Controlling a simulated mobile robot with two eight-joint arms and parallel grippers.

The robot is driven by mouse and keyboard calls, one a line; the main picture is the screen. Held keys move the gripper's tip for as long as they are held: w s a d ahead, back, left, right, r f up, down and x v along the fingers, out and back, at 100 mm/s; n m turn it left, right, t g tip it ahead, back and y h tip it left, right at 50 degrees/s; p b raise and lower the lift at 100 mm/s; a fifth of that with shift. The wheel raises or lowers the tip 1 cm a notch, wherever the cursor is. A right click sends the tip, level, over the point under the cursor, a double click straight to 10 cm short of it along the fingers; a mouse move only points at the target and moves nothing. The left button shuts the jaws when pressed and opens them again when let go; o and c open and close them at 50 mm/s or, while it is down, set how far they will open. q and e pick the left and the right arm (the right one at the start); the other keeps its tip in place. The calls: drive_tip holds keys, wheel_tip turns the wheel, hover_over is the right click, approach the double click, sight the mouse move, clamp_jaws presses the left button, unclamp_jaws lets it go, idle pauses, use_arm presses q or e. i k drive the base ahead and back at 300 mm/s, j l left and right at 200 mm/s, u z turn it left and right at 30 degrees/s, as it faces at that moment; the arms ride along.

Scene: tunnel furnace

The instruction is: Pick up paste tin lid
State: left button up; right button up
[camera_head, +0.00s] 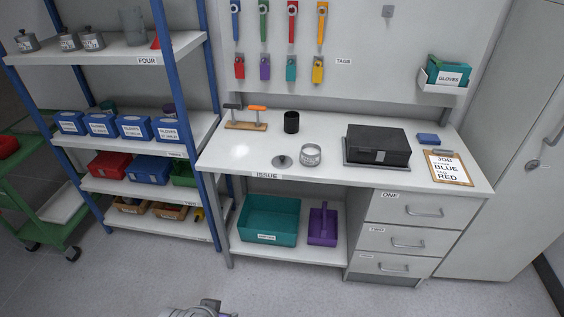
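A round grey lid with a small knob, apparently the paste tin lid (281,161), lies flat on the white bench top (235,161). Just right of it stands an open, pale grey tin (311,155) with a label. The lid is beside the tin, not on it. At the bottom edge of the picture, left of centre, a small grey and dark part shows, probably my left gripper (205,309). It is cut off, well below and in front of the bench, away from the lid. I cannot tell if it is open. My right gripper does not show.
A black cup (291,122), a wooden tool stand (246,125), a black box (378,144) and a clipboard (447,168) are on the bench. A blue-post shelf (188,120) stands close at left. The drawer unit (411,208) is at right. Floor in front is clear.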

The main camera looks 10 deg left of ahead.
sight(280, 161)
drive_tip(key=i+l, duration=0.5)
drive_tip(key=i, duration=0.2)
drive_tip(key=i+l+u, duration=0.15)
drive_tip(key=i+l, duration=0.35)
drive_tip(key=i, duration=0.25)
